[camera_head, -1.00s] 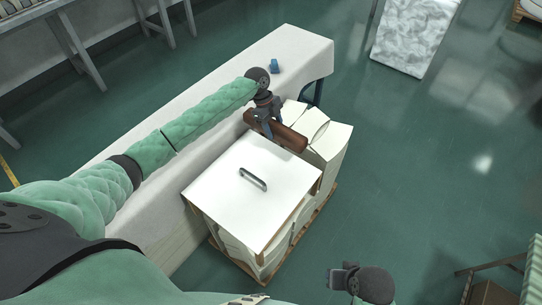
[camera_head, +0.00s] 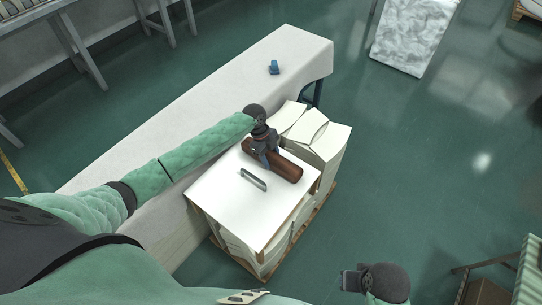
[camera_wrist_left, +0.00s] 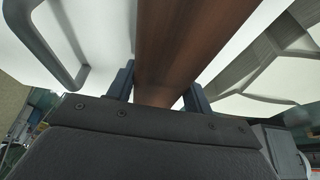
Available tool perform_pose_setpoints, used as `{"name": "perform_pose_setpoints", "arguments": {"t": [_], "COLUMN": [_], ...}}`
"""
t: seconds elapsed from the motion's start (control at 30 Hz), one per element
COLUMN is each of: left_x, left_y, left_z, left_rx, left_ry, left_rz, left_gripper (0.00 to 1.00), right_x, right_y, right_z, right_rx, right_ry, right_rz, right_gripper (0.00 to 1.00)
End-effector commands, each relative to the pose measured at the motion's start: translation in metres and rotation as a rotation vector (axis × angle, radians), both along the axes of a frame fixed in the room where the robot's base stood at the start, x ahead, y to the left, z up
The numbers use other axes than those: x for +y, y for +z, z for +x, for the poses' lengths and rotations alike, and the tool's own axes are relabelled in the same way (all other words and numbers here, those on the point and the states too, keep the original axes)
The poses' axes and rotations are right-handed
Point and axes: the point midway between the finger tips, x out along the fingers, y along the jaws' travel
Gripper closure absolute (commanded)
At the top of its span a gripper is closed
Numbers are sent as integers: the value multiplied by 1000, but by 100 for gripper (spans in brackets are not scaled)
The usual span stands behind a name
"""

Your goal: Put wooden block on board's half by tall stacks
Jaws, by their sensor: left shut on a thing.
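The brown wooden block (camera_head: 284,170) is over the far half of the white board (camera_head: 233,212), the half by the tall white stacks (camera_head: 322,136). My left gripper (camera_head: 268,157) is shut on the block near its left end. In the left wrist view the block (camera_wrist_left: 185,45) runs between the two fingers (camera_wrist_left: 160,88). I cannot tell whether the block touches the board. The board has a grey handle (camera_head: 253,180) in its middle, just nearer than the block. My right gripper (camera_head: 350,281) is low at the bottom right, away from the board; its fingers are unclear.
The board lies on stacks on a wooden pallet (camera_head: 265,278). A long white table (camera_head: 215,98) runs behind it, with a small blue object (camera_head: 274,67) at its far end. Green floor (camera_head: 420,150) is clear to the right.

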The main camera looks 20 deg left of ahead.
Motion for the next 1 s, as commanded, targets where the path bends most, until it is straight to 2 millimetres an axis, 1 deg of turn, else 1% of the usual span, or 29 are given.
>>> {"name": "perform_pose_setpoints", "arguments": {"t": [0.1, 0.3, 0.33, 0.4, 0.43, 0.67, 0.8, 0.87, 1.0], "left_x": [0, 0, 0, 0, 0, 0, 2, 4, 12], "left_y": [0, -2, -2, -2, -2, -2, 2, 6, 25], "left_z": [1, 1, 0, 0, 0, 0, 1, 2, 5], "left_rx": [-2, -2, 0, 0, 0, 0, -2, -2, -4], "left_ry": [-1, 0, -1, -1, -1, -1, -1, 1, -1], "left_rz": [-1, -1, 0, 0, 0, 0, 0, 1, 1], "left_gripper": [90, 90, 45, 32, 27, 27, 27, 27, 27], "right_x": [-5, -3, -3, -1, -1, 4, 4, 4, 6], "right_y": [0, -2, -3, -3, -3, -3, -3, -4, -10], "right_z": [0, 0, 0, -1, -1, -3, -3, -2, 0], "right_rx": [1, 3, 2, 3, 4, 7, 8, 6, -3], "right_ry": [-4, -3, -1, 0, 0, -1, -3, -2, 1], "right_rz": [-7, -5, -4, -2, -1, 7, 8, 9, 15], "right_gripper": [64, 64, 64, 64, 64, 64, 64, 64, 64]}}
